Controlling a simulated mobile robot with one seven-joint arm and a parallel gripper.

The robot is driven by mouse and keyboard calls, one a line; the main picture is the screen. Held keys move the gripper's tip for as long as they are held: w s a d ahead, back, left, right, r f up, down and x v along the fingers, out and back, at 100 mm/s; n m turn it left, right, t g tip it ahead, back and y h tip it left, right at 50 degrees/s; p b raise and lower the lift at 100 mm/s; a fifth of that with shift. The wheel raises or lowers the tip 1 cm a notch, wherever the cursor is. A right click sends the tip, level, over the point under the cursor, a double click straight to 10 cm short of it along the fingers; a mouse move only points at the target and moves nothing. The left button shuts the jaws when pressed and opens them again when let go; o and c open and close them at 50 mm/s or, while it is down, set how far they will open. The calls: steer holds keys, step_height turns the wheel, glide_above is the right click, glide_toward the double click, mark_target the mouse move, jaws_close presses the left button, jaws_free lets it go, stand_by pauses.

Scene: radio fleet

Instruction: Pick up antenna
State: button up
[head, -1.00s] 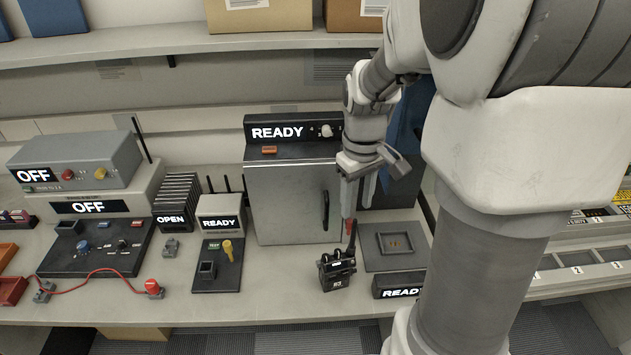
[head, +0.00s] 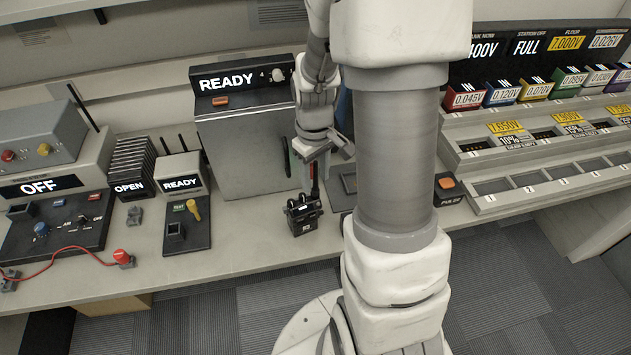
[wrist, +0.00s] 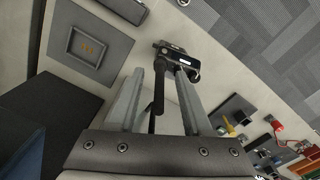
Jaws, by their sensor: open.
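The black antenna (head: 315,180) stands up from a small black handheld radio (head: 304,214) on the bench. In the wrist view the antenna (wrist: 158,92) runs between the two grey fingers of my gripper (wrist: 160,74), apparently nearer the left one. The fingers are apart, and the radio body (wrist: 176,56) lies beyond their tips. In the head view my gripper (head: 306,170) is just above the radio, partly overlapping the antenna's upper part. Contact between finger and antenna cannot be made out.
A dark pad with a square recess (head: 349,183) lies right of the radio. A small READY unit with a yellow knob (head: 193,209) is to the left. The bench in front of the radio is clear.

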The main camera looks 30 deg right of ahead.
jaws_close()
steer(key=shift+r, duration=0.15)
